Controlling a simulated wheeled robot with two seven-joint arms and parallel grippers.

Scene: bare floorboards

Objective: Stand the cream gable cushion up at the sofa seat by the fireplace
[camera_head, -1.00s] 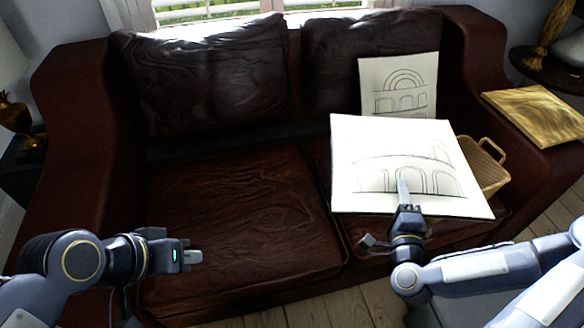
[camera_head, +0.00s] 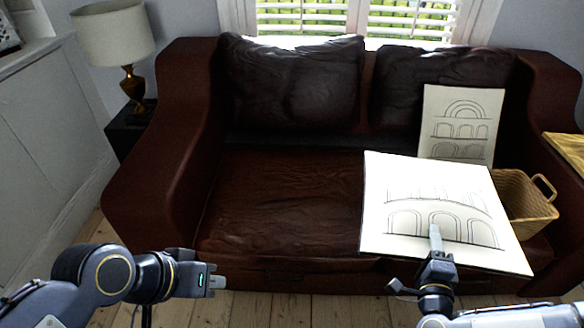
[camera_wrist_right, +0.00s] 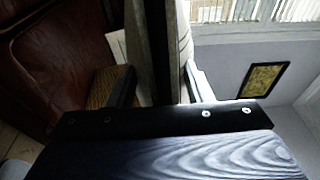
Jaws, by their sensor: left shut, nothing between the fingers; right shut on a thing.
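A cream square cushion (camera_head: 440,185) with a line drawing of arches is held by my right gripper (camera_head: 435,238), which is shut on its near edge. It is tilted, above the right part of the sofa seat, and no gable is clear in its drawing. A second cream cushion (camera_head: 460,120) with arches stands upright against the sofa back at the right. The brown leather sofa (camera_head: 270,205) has a bare left seat. My left gripper (camera_head: 217,282) is shut and empty in front of the left seat. In the right wrist view the held cushion (camera_wrist_right: 184,45) shows edge-on between the fingers.
A wicker basket (camera_head: 520,205) sits at the seat's right end, partly behind the held cushion. A wooden board (camera_head: 568,148) lies by the right armrest. A lamp (camera_head: 115,35) stands left of the sofa. White panelling (camera_head: 50,130) is at the far left; I cannot identify a fireplace.

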